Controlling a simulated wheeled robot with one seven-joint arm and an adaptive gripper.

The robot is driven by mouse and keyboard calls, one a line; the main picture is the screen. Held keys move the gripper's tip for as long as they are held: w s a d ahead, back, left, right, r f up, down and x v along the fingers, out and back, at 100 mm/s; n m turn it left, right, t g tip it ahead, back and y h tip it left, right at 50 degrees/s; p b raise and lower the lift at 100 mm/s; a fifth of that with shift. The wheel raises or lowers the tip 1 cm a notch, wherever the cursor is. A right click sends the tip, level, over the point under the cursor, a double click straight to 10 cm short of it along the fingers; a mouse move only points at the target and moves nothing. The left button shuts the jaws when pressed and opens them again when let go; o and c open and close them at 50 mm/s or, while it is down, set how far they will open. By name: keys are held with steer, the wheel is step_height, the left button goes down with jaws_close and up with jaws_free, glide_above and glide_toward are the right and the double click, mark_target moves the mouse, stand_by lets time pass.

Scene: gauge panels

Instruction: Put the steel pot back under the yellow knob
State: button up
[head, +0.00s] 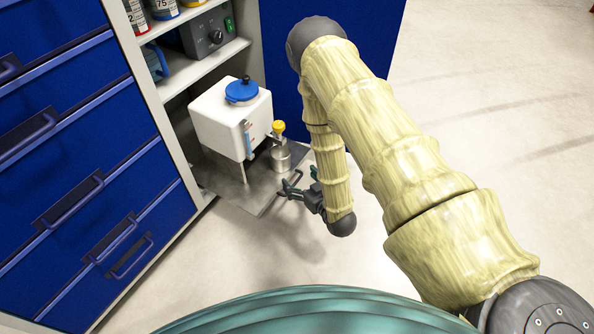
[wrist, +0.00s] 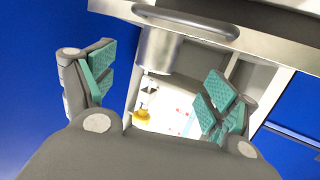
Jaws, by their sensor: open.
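The steel pot (head: 281,158) is a small shiny cylinder standing upright on the pull-out shelf. It also shows in the wrist view (wrist: 157,52), near the top between the spread fingers. The yellow knob (head: 278,127) sits on a tap on the white tank (head: 231,118); in the head view the pot appears just below it. The wrist view shows the knob (wrist: 141,117) upside down. Whether the pot is centred under the tap I cannot tell. My gripper (head: 291,187) is open and empty at the shelf's front edge, a little apart from the pot.
The pull-out shelf (head: 237,190) has a bar handle on its front, seen in the wrist view (wrist: 185,21). Blue drawers (head: 70,160) stand left and a blue panel (head: 325,75) right. A grey box (head: 209,35) is on the shelf above. The floor at right is clear.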

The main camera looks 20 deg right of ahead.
steer(key=s+f+m+g+h, duration=0.1)
steer(key=s+f+g, duration=0.3)
steer(key=s, duration=0.5)
steer(key=s+f+m+g+h, duration=0.1)
steer(key=s+f+g, duration=0.35)
steer(key=s, duration=0.35)
steer(key=s+a+r+g, duration=0.1)
steer(key=s+g, duration=0.6)
steer(key=s, duration=1.2)
steer(key=shift+s+a+m+h, duration=0.3)
steer(key=shift+h, duration=0.1)
